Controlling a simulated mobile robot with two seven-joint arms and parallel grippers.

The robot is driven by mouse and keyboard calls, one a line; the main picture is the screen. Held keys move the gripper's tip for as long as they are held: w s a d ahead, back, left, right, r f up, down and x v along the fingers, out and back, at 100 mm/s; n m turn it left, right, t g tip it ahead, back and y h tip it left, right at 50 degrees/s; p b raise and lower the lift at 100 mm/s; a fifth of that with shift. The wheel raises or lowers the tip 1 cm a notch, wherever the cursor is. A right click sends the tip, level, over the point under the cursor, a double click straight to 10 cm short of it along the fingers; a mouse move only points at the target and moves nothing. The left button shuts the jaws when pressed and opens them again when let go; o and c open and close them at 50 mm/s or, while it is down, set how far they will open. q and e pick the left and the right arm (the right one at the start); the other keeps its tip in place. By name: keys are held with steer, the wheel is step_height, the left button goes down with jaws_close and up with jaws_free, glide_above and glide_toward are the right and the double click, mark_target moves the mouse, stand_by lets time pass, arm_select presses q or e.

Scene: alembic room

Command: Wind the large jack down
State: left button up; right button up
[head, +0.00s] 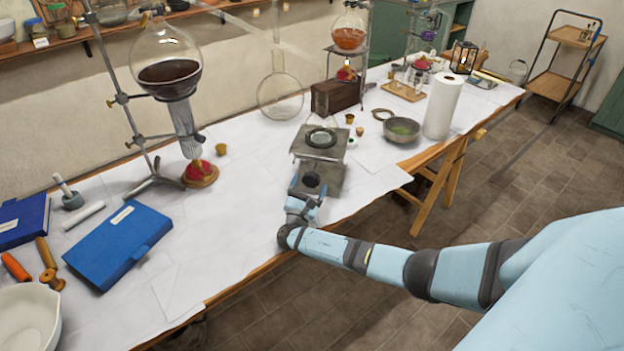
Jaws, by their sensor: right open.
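The large jack (313,151) is a grey metal lab jack on the paper-covered table, near its front edge. Its top plate stands raised above its lower plate. A dark ring with a clear, rounded glass piece rests on the top plate. A dark round knob (312,180) shows on the jack's near side. My right gripper (308,186) is open at the near side of the jack, close to the knob. I cannot tell whether its fingers touch the knob. My left gripper is not in view.
A stand holds a large flask of dark liquid (168,76) over a burner at left. A blue book (118,244) lies front left. A metal bowl (401,130) and a paper roll (442,106) stand right of the jack. The paper left of the jack is clear.

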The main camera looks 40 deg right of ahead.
steer(key=s+a, duration=0.6)
steer(key=a, duration=0.3)
steer(key=shift+s+a, duration=0.25)
steer(key=shift+a, duration=0.15)
steer(key=s+a+f+m+g+y+p, duration=0.2)
steer(key=s+a+f+m+y+p, duration=0.1)
steer(key=s+a+f+y, duration=0.25)
steer(key=s+a+f+m+g+y+p, duration=0.1)
steer(key=s+a+f+m+y+p, duration=0.1)
steer(key=s+f+y, duration=0.45)
steer(key=s+a+r+m+t+y+p, duration=0.2)
steer(key=s+a+r+m+y+p, duration=0.3)
steer(key=s+r+m, duration=0.8)
steer(key=s+a+r+y, duration=0.1)
steer(key=s+a+y, duration=0.1)
steer(key=y, duration=0.2)
steer(key=shift+s+a+y, duration=0.15)
steer(key=shift+s+y, duration=0.2)
steer(key=shift+y, duration=0.05)
